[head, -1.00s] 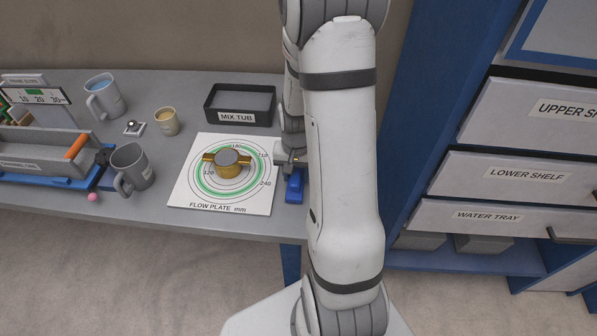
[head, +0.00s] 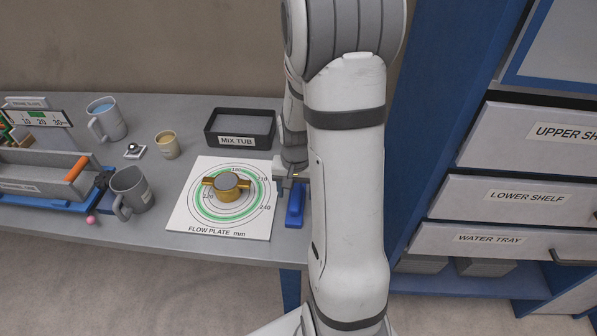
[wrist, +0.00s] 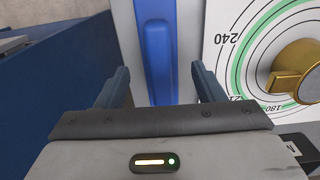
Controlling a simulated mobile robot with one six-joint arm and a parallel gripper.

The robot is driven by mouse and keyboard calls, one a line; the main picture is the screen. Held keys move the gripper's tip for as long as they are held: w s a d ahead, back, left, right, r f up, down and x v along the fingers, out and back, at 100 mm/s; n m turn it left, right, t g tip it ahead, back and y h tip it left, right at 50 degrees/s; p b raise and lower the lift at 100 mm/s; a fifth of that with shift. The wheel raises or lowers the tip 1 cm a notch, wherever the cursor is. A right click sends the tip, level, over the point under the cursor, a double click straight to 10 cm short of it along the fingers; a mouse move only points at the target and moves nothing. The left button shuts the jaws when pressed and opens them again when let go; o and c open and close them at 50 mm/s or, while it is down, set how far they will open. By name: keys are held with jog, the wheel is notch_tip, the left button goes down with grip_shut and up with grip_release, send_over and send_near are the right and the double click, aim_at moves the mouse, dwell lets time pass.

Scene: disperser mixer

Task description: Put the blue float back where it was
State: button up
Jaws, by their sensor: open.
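The blue float (head: 294,206) lies on the grey bench, just right of the flow plate, near the bench's front edge. My gripper (head: 290,178) is at its far end, partly hidden behind my arm in the head view. In the wrist view, the float (wrist: 157,45) is a long blue bar on a pale base, lying ahead of and between the two spread fingers of my gripper (wrist: 160,78). The fingers show clear gaps on both sides and do not touch the bar. Its near end is hidden by the gripper body.
The flow plate (head: 184,215) carries a brass mould (head: 228,187) close to the float's left. The mix tub (head: 240,141) stands behind it. Mugs (head: 130,191), a beige cup (head: 167,145) and a blue-based trough (head: 40,199) are left. The drawer cabinet (head: 480,195) is right.

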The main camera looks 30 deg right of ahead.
aim_at(296, 195)
notch_tip(296, 195, up, 9)
jog(key=s+a+r+n+t, duration=0.3)
jog(key=s+a+r+n, duration=0.3)
jog(key=s+a+r, duration=0.4)
jog(key=shift+s+a+n, duration=0.4)
jog(key=shift+s+a, duration=0.25)
jog(key=shift+s, duration=0.6)
